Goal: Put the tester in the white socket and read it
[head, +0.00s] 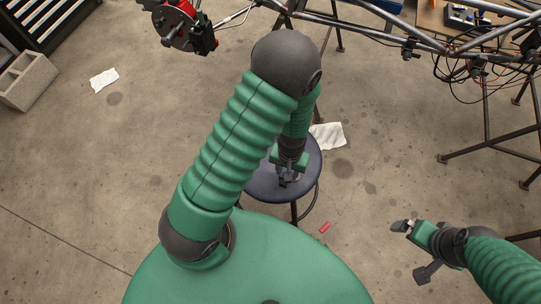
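My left gripper (284,180) points down over the dark round stool (253,180) in the middle of the view, low at its seat. A small dark shape shows at its fingertips; I cannot tell whether it is the tester or part of the fingers. My own arm covers part of the stool. My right gripper (402,226) is over bare floor at the lower right, apart from everything. Its fingers are too small to read. I cannot make out the tester or the white socket for sure.
The tube chassis (440,48) with hanging cables stands on trestles at the upper right. A bench (430,17) with devices is behind it. Papers (104,80) and a small red piece (325,227) lie on the floor. Concrete blocks (28,80) are at the left. The left floor is largely clear.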

